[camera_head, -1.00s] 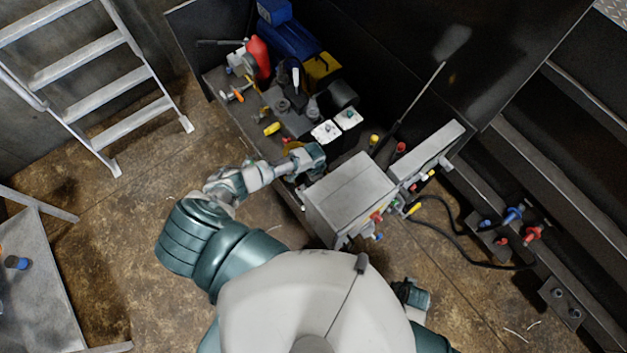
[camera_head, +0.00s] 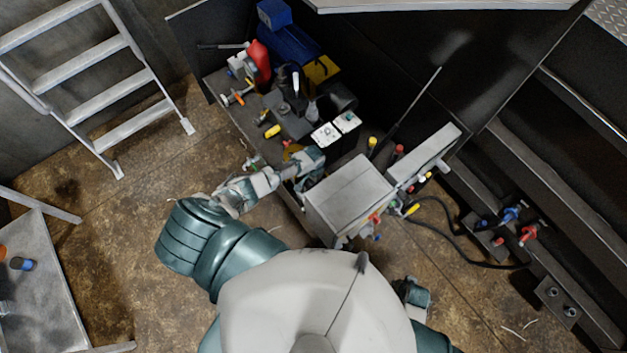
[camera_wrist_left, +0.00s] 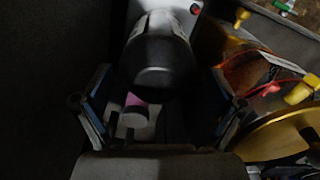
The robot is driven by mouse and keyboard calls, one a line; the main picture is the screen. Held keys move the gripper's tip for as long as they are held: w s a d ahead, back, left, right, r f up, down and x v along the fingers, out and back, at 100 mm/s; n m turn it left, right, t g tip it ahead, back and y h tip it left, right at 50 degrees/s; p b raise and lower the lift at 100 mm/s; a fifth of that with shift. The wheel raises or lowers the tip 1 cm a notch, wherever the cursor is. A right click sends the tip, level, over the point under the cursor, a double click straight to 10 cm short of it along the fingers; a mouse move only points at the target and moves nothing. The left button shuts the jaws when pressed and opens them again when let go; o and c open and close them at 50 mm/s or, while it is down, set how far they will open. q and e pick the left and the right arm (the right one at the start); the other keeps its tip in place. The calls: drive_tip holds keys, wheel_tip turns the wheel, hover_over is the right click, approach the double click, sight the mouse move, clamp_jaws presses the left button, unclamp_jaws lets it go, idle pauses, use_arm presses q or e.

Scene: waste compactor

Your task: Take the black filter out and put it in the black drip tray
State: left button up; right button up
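A black cylinder (camera_wrist_left: 158,62), which looks like the black filter, shows in the left wrist view, with a white and silver body above it. My left gripper (camera_wrist_left: 160,110) has its two fingers spread, one on each side below the cylinder; I see gaps to both sides. In the head view my left gripper (camera_head: 310,172) is at the machine's near side, left of the grey box, and the filter cannot be made out there. My right gripper (camera_head: 413,297) is low at the right, mostly hidden by my body. I cannot pick out the black drip tray.
A grey box (camera_head: 350,196) stands just right of my left gripper. A red bottle (camera_head: 259,60) and a blue motor (camera_head: 289,42) sit farther back. A yellow disc (camera_wrist_left: 285,135) lies right of the fingers. A ladder (camera_head: 105,90) and a grey table (camera_head: 35,285) are at the left.

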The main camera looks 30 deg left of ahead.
use_arm(q)
drive_tip(key=shift+s+f, duration=0.1)
idle(0.3)
drive_tip(key=m+b, duration=0.3)
drive_tip(key=m, duration=1.7)
drive_tip(key=shift+m, duration=0.4)
drive_tip(key=shift+d, duration=0.1)
drive_tip(key=c, duration=1.2)
drive_tip(key=n, duration=0.1)
drive_tip(key=n+p, duration=0.1)
drive_tip(key=shift+s+r+n, duration=0.1)
drive_tip(key=shift+r+n, duration=0.1)
drive_tip(key=shift+n, duration=0.2)
drive_tip(key=shift+f+n+p, duration=0.2)
drive_tip(key=shift+n+p, duration=0.25)
drive_tip(key=shift+n, duration=0.75)
